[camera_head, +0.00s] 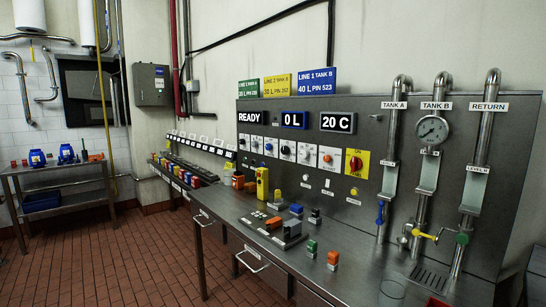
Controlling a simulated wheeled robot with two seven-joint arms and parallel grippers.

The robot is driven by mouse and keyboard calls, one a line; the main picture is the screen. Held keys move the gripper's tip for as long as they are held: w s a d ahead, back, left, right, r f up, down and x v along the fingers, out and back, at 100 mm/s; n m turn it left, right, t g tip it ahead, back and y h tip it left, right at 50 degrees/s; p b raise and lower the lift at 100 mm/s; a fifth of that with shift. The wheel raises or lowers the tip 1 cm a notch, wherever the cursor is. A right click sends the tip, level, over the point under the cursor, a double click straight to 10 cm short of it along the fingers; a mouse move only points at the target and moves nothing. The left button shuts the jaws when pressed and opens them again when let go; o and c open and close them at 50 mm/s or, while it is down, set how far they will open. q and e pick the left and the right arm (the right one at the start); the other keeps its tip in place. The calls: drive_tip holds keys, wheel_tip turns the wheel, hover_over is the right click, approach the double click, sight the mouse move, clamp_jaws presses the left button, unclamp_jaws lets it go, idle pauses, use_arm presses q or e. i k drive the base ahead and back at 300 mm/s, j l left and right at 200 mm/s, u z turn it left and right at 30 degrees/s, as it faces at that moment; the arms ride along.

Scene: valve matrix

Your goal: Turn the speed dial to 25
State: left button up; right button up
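A row of dials on white plates runs along the grey control panel (372,132). One black-knobbed dial (288,150) is near the row's middle, with another dial (307,154) to its right and an orange-knobbed dial (328,158) further right. A blue-knobbed dial (269,147) is to the left. The dial labels and scale numbers are too small to read, so I cannot tell which is the speed dial or where it points. Neither of my grippers is in view.
Above the dials, displays read READY (249,118), 0 L (293,120) and 20 C (337,123). A red rotary switch (356,163) is on the right. The steel bench (230,212) holds a yellow pendant (262,184) and colored blocks. Pipes with valves (432,235) stand at right. The tiled floor (110,265) is open.

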sight(284, 149)
drive_tip(key=i+z, duration=0.1)
drive_tip(key=z, duration=0.25)
drive_tip(key=j+z, duration=0.1)
drive_tip(key=z, duration=0.25)
drive_tip(key=i+j+z, duration=0.15)
drive_tip(key=z, duration=0.2)
drive_tip(key=j+z, duration=0.8)
drive_tip(key=j, duration=0.2)
drive_tip(key=j+z, duration=0.4)
drive_tip(key=k+j+z, duration=0.15)
drive_tip(key=j+z, duration=0.3)
drive_tip(key=k+j, duration=0.05)
drive_tip(key=j, duration=0.05)
